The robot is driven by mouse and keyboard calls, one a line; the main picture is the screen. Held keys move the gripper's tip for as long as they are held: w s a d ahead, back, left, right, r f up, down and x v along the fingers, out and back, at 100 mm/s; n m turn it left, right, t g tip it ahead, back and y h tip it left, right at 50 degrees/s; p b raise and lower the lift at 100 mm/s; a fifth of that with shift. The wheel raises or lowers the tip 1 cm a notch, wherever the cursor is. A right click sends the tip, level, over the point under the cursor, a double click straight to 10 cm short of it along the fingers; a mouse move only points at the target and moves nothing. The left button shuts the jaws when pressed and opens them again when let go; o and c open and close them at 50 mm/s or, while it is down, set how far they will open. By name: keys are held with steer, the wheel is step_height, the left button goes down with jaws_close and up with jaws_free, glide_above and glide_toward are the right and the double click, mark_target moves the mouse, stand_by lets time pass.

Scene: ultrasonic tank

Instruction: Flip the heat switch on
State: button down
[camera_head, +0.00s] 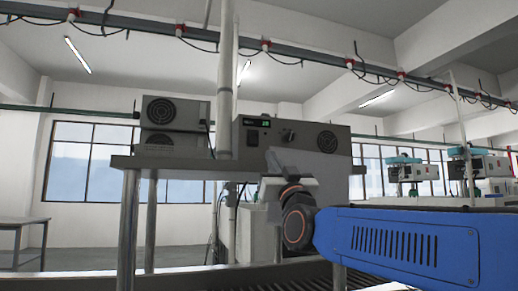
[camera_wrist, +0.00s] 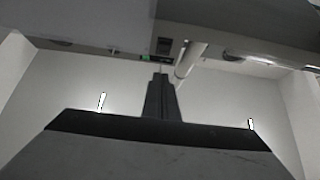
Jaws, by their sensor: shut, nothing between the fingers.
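A grey control box (camera_head: 300,140) carries a small green display (camera_head: 264,123), a dark switch (camera_head: 252,137) below it and a black knob (camera_head: 288,135). I take the dark switch for the heat switch; its position is too small to tell. In the wrist view, the green display (camera_wrist: 146,57) and a small dark part (camera_wrist: 164,46), perhaps the switch, show beyond the fingertips. My gripper (camera_wrist: 160,76) is shut and empty, its tips pointing toward the box's panel. Whether they touch it I cannot tell. In the head view, my wrist is in front of and below the box.
A second grey box (camera_head: 176,112) with fan grilles stands left on the same raised shelf (camera_head: 130,162). A vertical pipe (camera_head: 225,80) rises between the boxes. Legs stand below the shelf. Other machines (camera_head: 405,170) are far right, and a table (camera_head: 22,222) is far left.

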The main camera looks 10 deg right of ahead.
mark_target(255, 144)
steer(key=shift+w+a+f+x, duration=0.1)
steer(key=shift+w+f+x, duration=0.25)
steer(key=shift+x, duration=1.8)
steer(key=shift+w+a+f+x, duration=0.1)
steer(key=shift+w+f+x, duration=0.25)
steer(key=shift+x, duration=1.75)
steer(key=shift+w+f+x, duration=0.2)
steer(key=shift+f+x, duration=0.25)
steer(key=shift+x, duration=1.7)
steer(key=shift+w+a+f, duration=0.1)
steer(key=shift+w+f, duration=0.15)
steer(key=shift+w, duration=0.35)
steer(key=shift+s, duration=0.1)
